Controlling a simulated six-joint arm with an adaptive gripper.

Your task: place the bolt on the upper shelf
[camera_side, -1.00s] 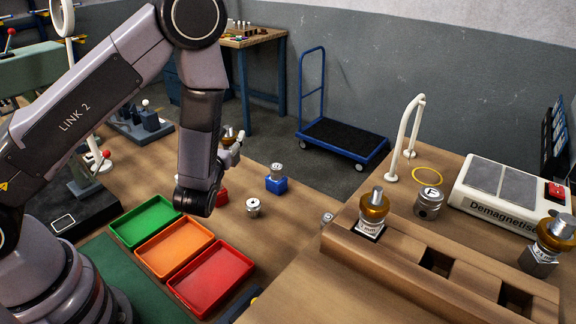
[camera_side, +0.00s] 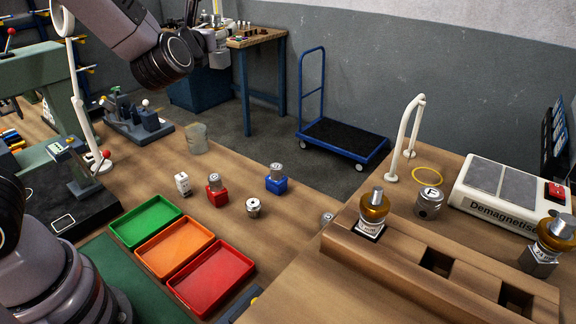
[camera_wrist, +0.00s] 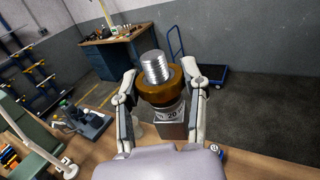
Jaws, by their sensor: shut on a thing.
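In the wrist view, my gripper (camera_wrist: 161,82) is shut on a piece with a silver threaded top (camera_wrist: 155,66), a brown-gold collar and a grey block below marked 20. I take this piece for the bolt. The fingers press on either side of its collar, and it is held up clear of the bench. In the side view, my gripper (camera_side: 215,42) is high at the top, in front of the far workbench, and the held piece is hard to make out there. I cannot pick out an upper shelf with certainty; a blue-and-yellow rack (camera_wrist: 15,75) stands at the wrist view's left.
Green (camera_side: 146,240), orange and red trays lie on the near bench with small marked weights. A wooden rack (camera_side: 400,262) at right holds similar collared pieces beside a demagnetiser (camera_side: 510,190). A blue trolley (camera_side: 342,140) is on the floor.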

